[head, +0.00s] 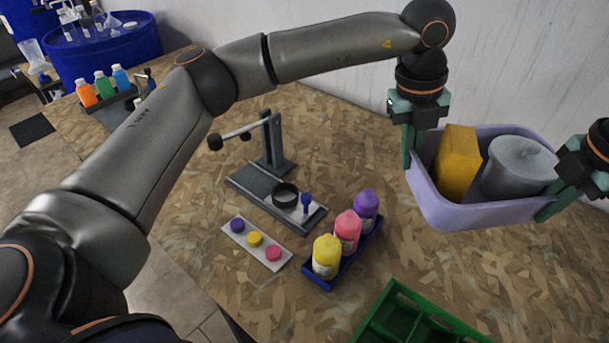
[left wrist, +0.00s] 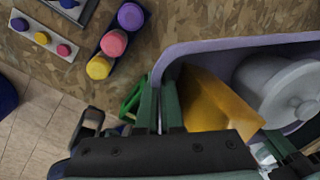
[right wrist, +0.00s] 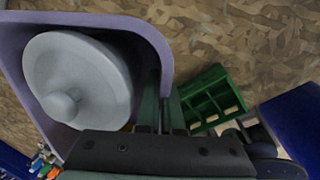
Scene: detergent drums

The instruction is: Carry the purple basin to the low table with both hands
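The light purple basin (head: 455,214) is at the right of the head view, over the chipboard worktop. It holds a yellow box (head: 456,165) and a grey lidded pot (head: 518,168). My left gripper (head: 408,150) has its fingers closed over the basin's left wall; the left wrist view shows the wall (left wrist: 158,75) between them. My right gripper (head: 552,205) is at the basin's right end; the right wrist view shows its fingers (right wrist: 163,112) closed at the wall (right wrist: 160,45). The basin looks roughly level. The low table cannot be made out for certain.
A blue tray (head: 343,262) with yellow, pink and purple bottles stands left of the basin. A green divided crate (head: 395,310) is at the front. A press stand (head: 275,165) and a plate of coloured discs (head: 256,243) are further left. A white wall (head: 340,60) is behind.

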